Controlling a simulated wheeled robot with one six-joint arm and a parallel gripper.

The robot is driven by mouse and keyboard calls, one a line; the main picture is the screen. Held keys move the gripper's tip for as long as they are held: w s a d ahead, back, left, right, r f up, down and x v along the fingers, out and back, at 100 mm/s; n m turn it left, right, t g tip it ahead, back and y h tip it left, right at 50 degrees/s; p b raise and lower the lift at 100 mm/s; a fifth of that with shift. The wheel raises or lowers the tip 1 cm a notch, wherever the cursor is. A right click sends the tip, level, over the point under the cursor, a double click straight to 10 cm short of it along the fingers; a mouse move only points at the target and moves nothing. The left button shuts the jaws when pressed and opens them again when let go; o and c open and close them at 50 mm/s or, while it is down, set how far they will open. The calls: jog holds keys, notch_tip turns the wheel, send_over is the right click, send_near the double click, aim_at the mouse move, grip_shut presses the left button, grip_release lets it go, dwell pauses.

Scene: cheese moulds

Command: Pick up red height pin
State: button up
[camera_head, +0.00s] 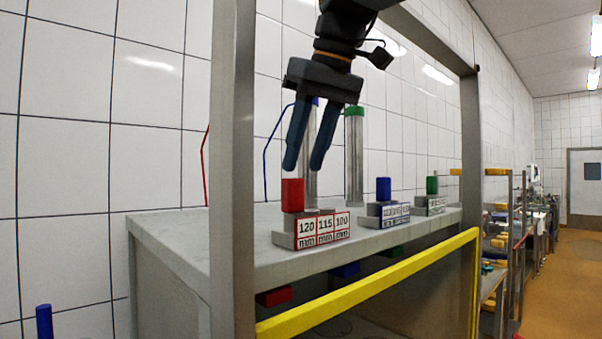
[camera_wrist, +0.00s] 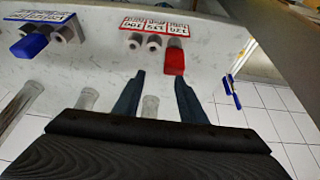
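The red height pin (camera_head: 292,195) stands upright at the left end of its grey holder (camera_head: 285,240), which carries a red-framed 120/115/100 mm label. The pin also shows in the wrist view (camera_wrist: 174,60), ahead of the right fingertip. My gripper (camera_head: 303,169) is open and empty, its blue fingers pointing down just above the pin. In the wrist view my gripper (camera_wrist: 158,77) has nothing held between its fingers. A grey cylinder (camera_wrist: 150,107) shows in the gap there; how far off it is, I cannot tell.
A blue pin (camera_head: 384,188) and a green pin (camera_head: 432,185) stand in holders to the right. Tall metal cylinders with a blue top and a green top (camera_head: 354,111) stand behind. Steel posts (camera_head: 233,150) and a yellow bar (camera_head: 370,285) frame the bench (camera_head: 175,228).

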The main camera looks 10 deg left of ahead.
aim_at(287, 199)
jog(key=shift+s+a+f+g, duration=0.4)
jog(key=shift+s+a, duration=0.25)
jog(key=shift+s, duration=0.1)
jog(key=shift+s+d+p+x, duration=0.1)
jog(key=shift+p+x, duration=0.6)
jog(key=shift+x, duration=1.2)
jog(key=shift+s+d+p+x, duration=0.1)
jog(key=shift+p+x, duration=0.55)
jog(key=shift+x, duration=1.25)
jog(key=shift+f, duration=0.15)
jog(key=shift+c, duration=0.3)
jog(key=c, duration=0.8)
